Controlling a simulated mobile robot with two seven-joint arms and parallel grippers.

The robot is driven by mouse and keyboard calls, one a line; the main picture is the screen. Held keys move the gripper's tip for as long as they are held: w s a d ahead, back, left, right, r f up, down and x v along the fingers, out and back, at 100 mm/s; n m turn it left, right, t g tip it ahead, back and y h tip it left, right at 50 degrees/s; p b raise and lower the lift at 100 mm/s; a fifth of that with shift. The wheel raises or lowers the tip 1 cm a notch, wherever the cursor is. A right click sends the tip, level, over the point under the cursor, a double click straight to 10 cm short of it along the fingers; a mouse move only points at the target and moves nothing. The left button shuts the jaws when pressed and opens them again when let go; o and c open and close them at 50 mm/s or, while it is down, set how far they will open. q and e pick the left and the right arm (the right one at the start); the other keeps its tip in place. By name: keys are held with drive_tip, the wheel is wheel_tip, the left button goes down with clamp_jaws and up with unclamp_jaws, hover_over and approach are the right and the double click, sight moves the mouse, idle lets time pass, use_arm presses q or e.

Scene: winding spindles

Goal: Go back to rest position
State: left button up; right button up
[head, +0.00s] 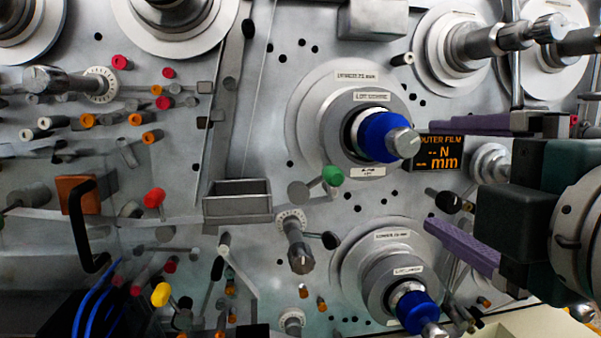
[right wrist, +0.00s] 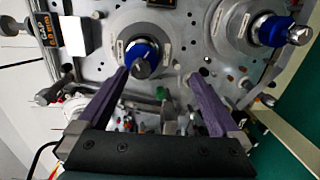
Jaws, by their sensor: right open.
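My right gripper (head: 420,174) comes in from the right in the head view. Its two purple fingers are spread wide with nothing between them. In the right wrist view the open fingers (right wrist: 158,76) point toward the machine panel. The upper spindle with a blue hub (head: 380,137) is left of the upper finger, and the lower blue-hubbed spindle (head: 416,312) is below the lower finger. Both also show in the right wrist view, one near the left fingertip (right wrist: 141,54) and one at the upper right (right wrist: 270,30). Contact cannot be told. My left gripper is not seen.
A display reading "OUTER FILM" (head: 439,153) sits behind the right fingers. A grey open box (head: 238,207) is fixed mid-panel. Metal spindles (head: 480,42) stick out at the upper right. Several coloured knobs and rollers crowd the left side, including a red one (head: 154,198).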

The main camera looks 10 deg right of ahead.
drive_tip(key=s+d+f+m+g, duration=0.2)
drive_tip(key=s+f+m+g, duration=1.15)
drive_tip(key=s+f, duration=0.6)
wheel_tip(320, 180, up, 16)
drive_tip(key=s+m+p, duration=0.1)
drive_tip(key=m+p, duration=0.1)
drive_tip(key=p, duration=1.6)
drive_tip(key=shift+s, duration=0.4)
drive_tip(key=shift+m, duration=0.25)
